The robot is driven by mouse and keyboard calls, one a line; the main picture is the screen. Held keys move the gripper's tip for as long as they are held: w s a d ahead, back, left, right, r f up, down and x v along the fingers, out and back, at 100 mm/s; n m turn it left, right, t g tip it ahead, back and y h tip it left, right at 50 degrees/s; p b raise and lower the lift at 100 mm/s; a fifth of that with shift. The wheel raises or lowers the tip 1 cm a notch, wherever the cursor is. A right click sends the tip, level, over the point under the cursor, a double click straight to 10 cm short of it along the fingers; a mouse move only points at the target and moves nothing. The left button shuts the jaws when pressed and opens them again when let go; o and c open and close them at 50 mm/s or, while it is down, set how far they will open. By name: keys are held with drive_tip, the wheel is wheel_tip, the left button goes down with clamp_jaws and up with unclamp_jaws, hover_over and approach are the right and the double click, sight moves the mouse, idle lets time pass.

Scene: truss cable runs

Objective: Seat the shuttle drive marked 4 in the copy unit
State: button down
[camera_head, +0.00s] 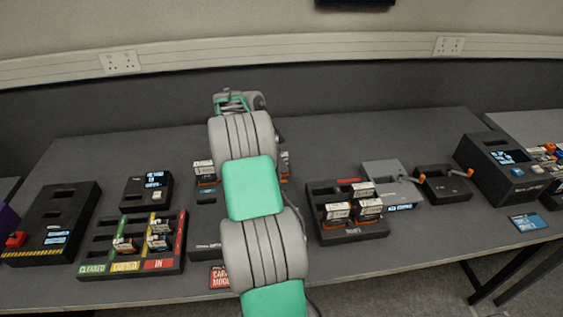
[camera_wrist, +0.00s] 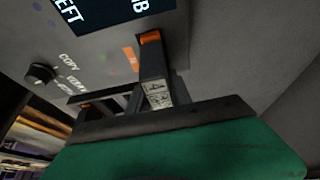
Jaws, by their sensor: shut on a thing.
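My gripper (camera_wrist: 130,88) shows in the wrist view, shut on a dark drive (camera_wrist: 153,66) with an orange end and a small pale label. The number on this drive cannot be read. The drive is close to the face of the copy unit (camera_wrist: 100,50), which bears a knob, the words COPY and VERIFY, and a lit display. I cannot tell whether the drive is inside a slot.
A rack (camera_head: 350,234) with several drives stands right of my arm. A sorting tray (camera_head: 101,245) with coloured lanes and several drives is at left. Dark boxes (camera_head: 52,222) stand far left, and grey and black units (camera_head: 385,172) at right. The table's back strip is clear.

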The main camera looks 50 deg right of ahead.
drive_tip(key=shift+f, duration=0.1)
idle(0.3)
drive_tip(key=c, duration=0.8)
unclamp_jaws()
drive_tip(key=shift+o, duration=0.2)
wheel_tip(320, 180, up, 8)
drive_tip(key=p, duration=0.5)
drive_tip(key=shift+f+p, duration=0.25)
drive_tip(key=shift+p, duration=0.15)
